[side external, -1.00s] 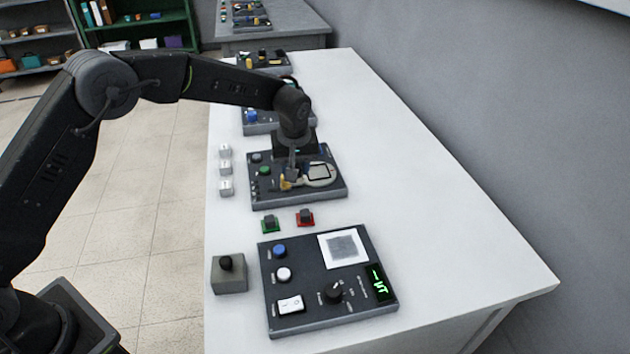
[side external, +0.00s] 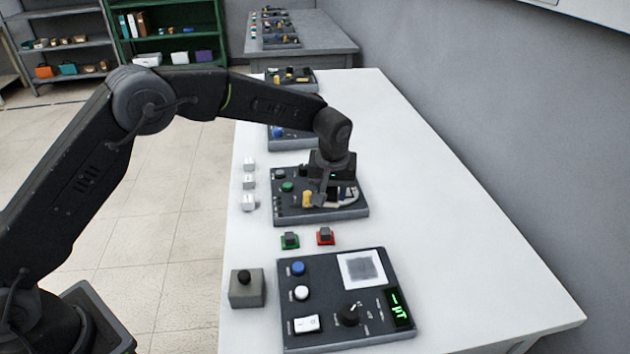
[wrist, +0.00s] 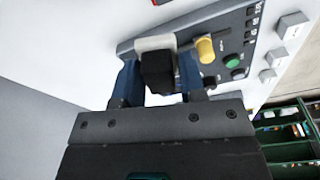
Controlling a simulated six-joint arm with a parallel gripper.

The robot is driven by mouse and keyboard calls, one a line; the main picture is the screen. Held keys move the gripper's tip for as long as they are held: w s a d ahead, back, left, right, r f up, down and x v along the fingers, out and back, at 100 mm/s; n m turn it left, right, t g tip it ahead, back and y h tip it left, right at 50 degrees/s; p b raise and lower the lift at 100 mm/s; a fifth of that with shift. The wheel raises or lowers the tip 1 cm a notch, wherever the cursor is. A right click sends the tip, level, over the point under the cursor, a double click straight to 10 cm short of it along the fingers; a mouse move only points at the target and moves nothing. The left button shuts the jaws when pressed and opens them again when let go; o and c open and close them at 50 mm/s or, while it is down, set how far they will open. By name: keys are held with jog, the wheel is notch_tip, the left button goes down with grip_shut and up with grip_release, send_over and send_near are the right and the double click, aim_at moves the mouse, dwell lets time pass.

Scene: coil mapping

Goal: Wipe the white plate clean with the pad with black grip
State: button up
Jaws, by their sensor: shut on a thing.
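The white plate (side external: 346,264) lies flat at the back right of the near dark panel, with a grey smudge over its middle. My gripper (side external: 320,202) is over the middle panel, well behind the plate. In the wrist view my gripper (wrist: 160,82) has its blue fingertips closed on the two sides of a black grip (wrist: 158,70). A white pad part (wrist: 155,43) shows beyond that grip. The held pad is hidden by the gripper in the side view. I cannot tell whether it touches the panel under it.
The near panel (side external: 330,335) also carries buttons, a rocker switch, a knob and a green display. Green-based (side external: 290,240) and red-based (side external: 325,236) blocks stand between it and the middle panel (side external: 290,214). A grey box (side external: 246,290) with a black knob stands left. The right tabletop is clear.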

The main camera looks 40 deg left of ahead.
aim_at(380, 267)
jog(key=s+d+m, duration=0.4)
jog(key=d+m, duration=0.3)
jog(key=d, duration=0.8)
jog(key=shift+h, duration=0.4)
jog(key=shift+f, duration=3.45)
jog(key=shift+s+a+f, duration=0.4)
jog(key=shift+a+f, duration=0.05)
jog(key=shift+f, duration=0.1)
jog(key=shift+c, duration=0.3)
jog(key=shift+s+a, duration=1.9)
jog(key=shift+w+d, duration=2.25)
jog(key=shift+d, duration=0.05)
jog(key=shift+s+d, duration=0.2)
jog(key=shift+d, duration=0.1)
jog(key=shift+s+a, duration=2.5)
jog(key=shift+s, duration=0.1)
jog(key=w+d, duration=0.5)
notch_tip(380, 267, up, 8)
jog(key=shift+r, duration=0.15)
